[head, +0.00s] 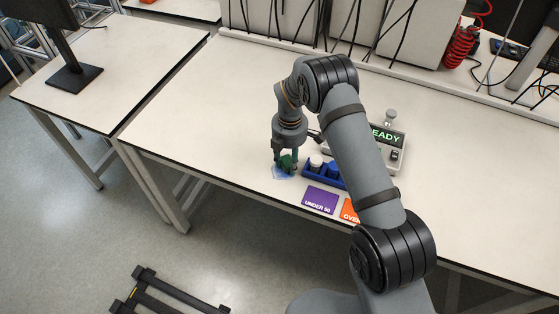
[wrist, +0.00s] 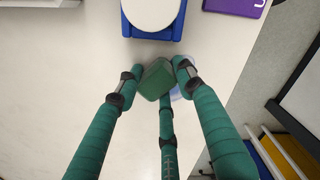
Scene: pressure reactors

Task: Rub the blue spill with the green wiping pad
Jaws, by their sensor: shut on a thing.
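The green wiping pad (wrist: 157,80) is a small dark green block between the fingers of my gripper (wrist: 155,80). In the head view my gripper (head: 286,160) points down at the front left part of the bench, shut on the pad (head: 287,162). The blue spill (head: 282,172) is a pale blue patch on the white bench top, under and around the pad. In the wrist view a bit of the spill (wrist: 177,92) shows to the right of the pad; the rest is hidden. I cannot tell whether the pad touches the bench.
A blue rack (head: 324,176) with a white-capped vial (head: 316,161) stands just right of my gripper. A purple card (head: 320,199) marked UNDER 50 and an orange card (head: 349,210) lie near the front edge. A device reading READY (head: 388,135) stands behind. The bench left of the gripper is clear.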

